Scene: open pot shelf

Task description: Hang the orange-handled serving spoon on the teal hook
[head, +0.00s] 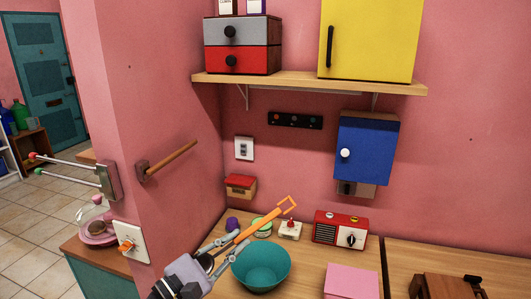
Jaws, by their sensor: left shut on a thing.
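My left gripper (226,246) comes in from the bottom left and is shut on the orange-handled serving spoon (262,223). The orange handle slants up to the right and ends in an open loop. The spoon's other end is hard to make out behind the gripper. A dark strip (295,120) with small coloured dots, one teal-looking, is on the pink wall under the shelf. On the left wall, a bracket (108,181) carries two metal rods, one red-tipped and one green-tipped (38,171). I cannot tell which is the teal hook. My right gripper is not in view.
A teal bowl (261,270) stands on the counter below the spoon. A red radio (340,230), a pink box (350,282) and small items sit nearby. A blue cabinet (364,150) hangs below the wooden shelf (300,83). A wooden bar (172,158) juts from the left wall.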

